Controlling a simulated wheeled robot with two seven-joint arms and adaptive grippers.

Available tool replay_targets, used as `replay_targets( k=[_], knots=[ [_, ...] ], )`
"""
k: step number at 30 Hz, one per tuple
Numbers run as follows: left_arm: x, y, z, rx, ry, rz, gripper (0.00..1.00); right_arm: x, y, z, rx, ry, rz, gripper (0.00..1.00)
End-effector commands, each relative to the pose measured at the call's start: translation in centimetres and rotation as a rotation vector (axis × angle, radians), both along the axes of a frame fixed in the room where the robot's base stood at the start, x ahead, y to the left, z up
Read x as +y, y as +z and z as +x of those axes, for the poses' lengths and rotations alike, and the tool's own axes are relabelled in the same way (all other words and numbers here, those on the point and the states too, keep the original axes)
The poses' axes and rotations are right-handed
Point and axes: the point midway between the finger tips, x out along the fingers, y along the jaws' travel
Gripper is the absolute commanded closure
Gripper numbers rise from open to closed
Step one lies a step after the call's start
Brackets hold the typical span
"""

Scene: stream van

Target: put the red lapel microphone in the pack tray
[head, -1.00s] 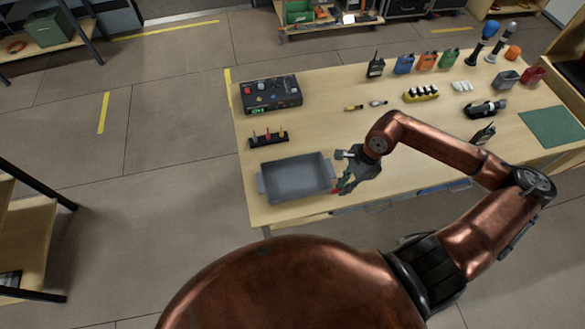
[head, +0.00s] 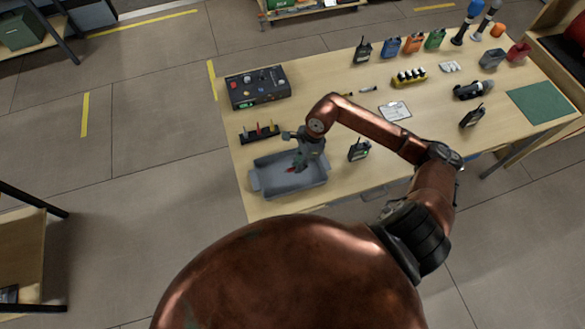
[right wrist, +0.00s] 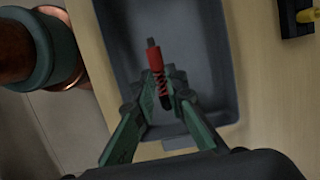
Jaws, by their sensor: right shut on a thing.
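The red lapel microphone (right wrist: 156,65) is held between the fingertips of my right gripper (right wrist: 158,92) in the right wrist view. It has a red body, a dark tip and a dark lower end. In the head view my right gripper (head: 298,165) is over the grey pack tray (head: 265,185), and a small red bit shows at the fingers. The tray's grey floor lies behind the microphone in the right wrist view (right wrist: 190,40). I cannot tell whether the microphone touches the tray floor. My left gripper is not in view.
A rack with several small coloured pieces (head: 260,133) stands just behind the tray, and a black control box (head: 258,87) is farther back. A radio (head: 358,150) stands right of my gripper. A clipboard (head: 395,111) and several other items occupy the table's right side.

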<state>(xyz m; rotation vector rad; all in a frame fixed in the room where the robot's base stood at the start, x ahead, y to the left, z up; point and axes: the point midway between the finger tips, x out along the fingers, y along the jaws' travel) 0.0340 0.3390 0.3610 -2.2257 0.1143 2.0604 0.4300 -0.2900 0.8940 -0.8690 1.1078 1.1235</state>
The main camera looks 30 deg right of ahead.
Motion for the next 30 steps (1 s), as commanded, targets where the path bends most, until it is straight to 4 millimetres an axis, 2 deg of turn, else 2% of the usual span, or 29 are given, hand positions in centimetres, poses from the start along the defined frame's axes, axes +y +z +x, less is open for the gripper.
replay_targets(
  k=[3, 6, 11, 17, 29, 30],
  knots=[
    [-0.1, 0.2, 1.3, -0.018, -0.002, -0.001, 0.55, 0.8, -1.3, 1.1, -0.001, 0.000, 0.002, 1.00],
    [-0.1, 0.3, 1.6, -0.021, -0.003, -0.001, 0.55, 1.0, -1.9, 1.5, -0.002, 0.002, 0.002, 1.00],
    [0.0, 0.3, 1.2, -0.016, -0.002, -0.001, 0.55, 1.5, -2.8, 2.1, -0.001, 0.002, 0.001, 1.00],
    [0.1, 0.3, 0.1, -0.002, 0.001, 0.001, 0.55, 1.4, -5.5, 2.0, -0.001, 0.000, 0.001, 1.00],
    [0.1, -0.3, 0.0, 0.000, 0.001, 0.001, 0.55, 1.3, -6.1, 2.0, -0.003, 0.001, -0.001, 1.00],
    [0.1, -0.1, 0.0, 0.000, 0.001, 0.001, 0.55, 1.3, -6.0, 2.0, -0.004, 0.001, 0.000, 0.85]
  ],
)
